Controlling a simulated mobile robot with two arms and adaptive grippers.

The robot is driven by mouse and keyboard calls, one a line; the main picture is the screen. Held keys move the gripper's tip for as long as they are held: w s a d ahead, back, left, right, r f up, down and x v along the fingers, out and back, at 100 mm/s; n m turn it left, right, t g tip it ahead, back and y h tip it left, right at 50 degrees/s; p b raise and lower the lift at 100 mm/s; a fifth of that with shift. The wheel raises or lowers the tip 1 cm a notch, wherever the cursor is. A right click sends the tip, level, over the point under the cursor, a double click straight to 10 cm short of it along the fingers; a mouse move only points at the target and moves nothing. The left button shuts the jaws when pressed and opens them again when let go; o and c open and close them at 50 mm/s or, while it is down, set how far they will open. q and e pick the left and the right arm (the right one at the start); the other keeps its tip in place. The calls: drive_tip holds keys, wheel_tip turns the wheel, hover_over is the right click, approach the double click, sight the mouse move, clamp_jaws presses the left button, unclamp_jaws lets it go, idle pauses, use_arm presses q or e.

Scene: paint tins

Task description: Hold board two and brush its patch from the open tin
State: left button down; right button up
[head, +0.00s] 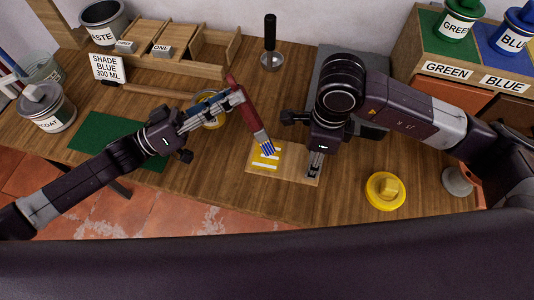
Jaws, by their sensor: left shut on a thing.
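My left gripper (233,98) is shut on a brush (245,112) with a dark red handle. Its blue bristles (267,148) point down at the near side, over or touching the board; I cannot tell which. The board (294,173) is light wood with yellow and pale stripes and lies on the bench. My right gripper (314,168) is low at the board's right part; its fingertips are too small to tell if they grip or press it. A tin (211,124) with a yellowish rim stands behind my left gripper, mostly hidden.
A yellow lid (386,191) lies right of the board. A green mat (120,140) and a white-labelled tin (47,107) are at left. A black-handled tool (270,45) stands at the back middle. Green and blue tins stand at back right.

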use_arm(q)
drive_tip(key=shift+f, duration=0.15)
use_arm(e)
drive_tip(key=shift+s+d+f, duration=0.15)
drive_tip(key=shift+s+f, duration=0.2)
drive_tip(key=shift+f, duration=0.3)
drive_tip(key=o, duration=1.2)
drive_tip(key=shift+o, duration=2.1)
drive_tip(key=shift+w+f, duration=0.1)
drive_tip(key=shift+w, duration=0.1)
use_arm(q)
drive_tip(key=shift+w+f, duration=0.1)
drive_tip(key=shift+w, duration=0.2)
drive_tip(key=shift+s, duration=0.15)
use_arm(e)
drive_tip(key=shift+r, duration=0.2)
use_arm(q)
drive_tip(key=shift+d, duration=0.1)
use_arm(e)
drive_tip(key=shift+r, duration=0.1)
